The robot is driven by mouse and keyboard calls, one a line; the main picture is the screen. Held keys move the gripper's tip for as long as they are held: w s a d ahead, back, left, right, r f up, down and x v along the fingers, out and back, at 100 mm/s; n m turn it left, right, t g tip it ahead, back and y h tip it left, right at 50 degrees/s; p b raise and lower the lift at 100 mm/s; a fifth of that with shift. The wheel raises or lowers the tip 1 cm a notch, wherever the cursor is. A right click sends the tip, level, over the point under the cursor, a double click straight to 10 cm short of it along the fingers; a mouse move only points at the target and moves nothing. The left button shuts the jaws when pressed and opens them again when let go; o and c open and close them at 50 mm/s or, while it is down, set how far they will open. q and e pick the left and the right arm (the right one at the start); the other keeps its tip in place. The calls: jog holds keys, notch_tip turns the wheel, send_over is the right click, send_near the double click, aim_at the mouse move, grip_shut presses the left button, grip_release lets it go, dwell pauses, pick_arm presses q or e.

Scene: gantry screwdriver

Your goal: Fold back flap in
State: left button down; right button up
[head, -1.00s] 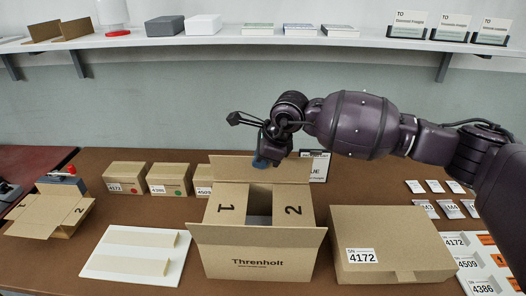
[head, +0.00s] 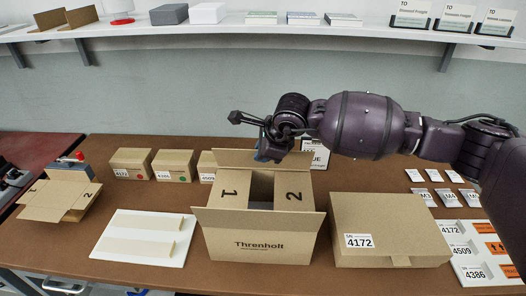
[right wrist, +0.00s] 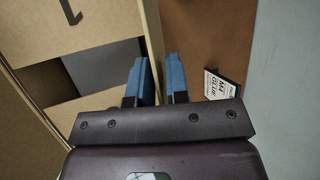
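The open carton marked Threnholt (head: 258,245) stands in the middle of the table. Its side flaps 1 (head: 230,188) and 2 (head: 293,190) are folded in, with a gap between them. The front flap (head: 258,221) sticks outward toward me. The back flap (head: 235,158) stands up at the far edge. My right gripper (head: 268,150) points down at the back flap and partly hides it. In the right wrist view its blue fingers (right wrist: 158,80) are apart, with the flap's tan edge (right wrist: 152,30) running between them. I cannot tell if they touch it. My left gripper is out of view.
A closed carton labelled 4172 (head: 390,228) stands close on the right. A white board with tan strips (head: 143,237) lies left. Small boxes (head: 173,164) line the back, and a smaller open carton (head: 58,198) sits far left. A shelf (head: 270,30) runs above.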

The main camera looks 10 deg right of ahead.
jog(key=shift+o, duration=0.9)
jog(key=p+v, duration=0.1)
jog(key=v, duration=0.9)
jog(key=shift+r, duration=0.35)
jog(key=shift+s+d, duration=0.15)
jog(key=shift+s, duration=0.05)
